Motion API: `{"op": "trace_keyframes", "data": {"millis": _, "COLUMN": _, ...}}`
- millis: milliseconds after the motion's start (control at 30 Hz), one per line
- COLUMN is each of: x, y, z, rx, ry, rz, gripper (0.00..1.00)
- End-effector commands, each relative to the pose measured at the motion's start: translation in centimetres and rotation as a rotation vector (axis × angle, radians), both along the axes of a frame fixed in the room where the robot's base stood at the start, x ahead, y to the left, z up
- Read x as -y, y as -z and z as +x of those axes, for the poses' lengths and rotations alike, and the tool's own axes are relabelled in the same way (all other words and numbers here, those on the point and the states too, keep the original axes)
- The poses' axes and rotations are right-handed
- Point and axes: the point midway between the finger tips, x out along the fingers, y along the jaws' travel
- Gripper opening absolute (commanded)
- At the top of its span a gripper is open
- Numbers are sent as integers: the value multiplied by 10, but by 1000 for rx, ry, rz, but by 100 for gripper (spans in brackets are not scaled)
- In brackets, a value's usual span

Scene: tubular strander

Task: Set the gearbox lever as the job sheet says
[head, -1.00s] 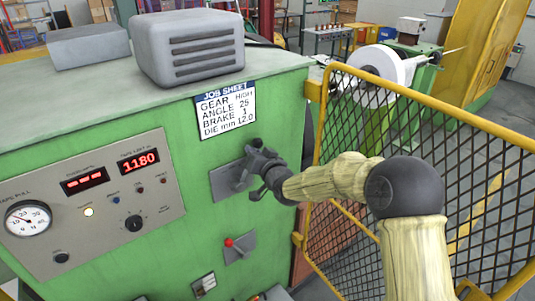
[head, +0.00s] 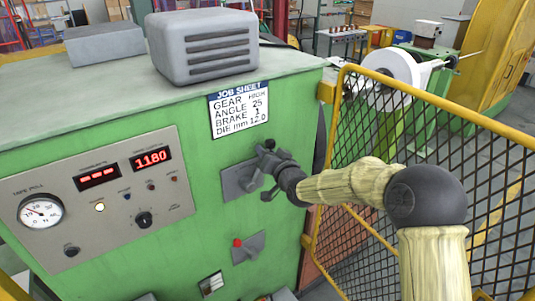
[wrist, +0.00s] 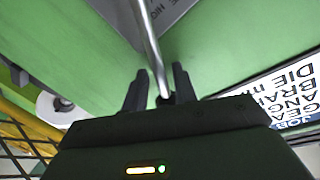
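The gearbox lever shows in the wrist view as a bare metal rod (wrist: 149,38) running from a grey lettered plate (wrist: 178,8) down between my fingers, with a dark end near my palm. My gripper (wrist: 160,72) straddles it, with a visible gap on at least one side. In the head view my gripper (head: 262,160) is at the upper grey plate (head: 236,184) on the green cabinet, hiding most of the lever. The job sheet (head: 238,109) above it reads GEAR HIGH, ANGLE 25, BRAKE 1, DIE mm 12.0. The lever's set position cannot be read.
A lower plate with a red-knobbed lever (head: 237,243) sits below my gripper. A control panel (head: 105,200) with a dial and red displays is to the left. A yellow-framed mesh guard (head: 420,105) stands close beside my arm on the right.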

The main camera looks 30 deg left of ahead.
Motion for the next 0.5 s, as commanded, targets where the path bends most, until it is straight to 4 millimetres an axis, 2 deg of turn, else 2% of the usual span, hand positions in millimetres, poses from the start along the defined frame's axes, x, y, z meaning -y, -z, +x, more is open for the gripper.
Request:
{"op": "trace_keyframes", "data": {"millis": 267, "x": 12, "y": 0, "z": -8, "rx": 1, "ry": -1, "rz": 0, "gripper": 28}}
{"op": "trace_keyframes", "data": {"millis": 500, "x": 44, "y": -3, "z": -27, "rx": 3, "ry": 0, "rz": -1, "gripper": 28}}
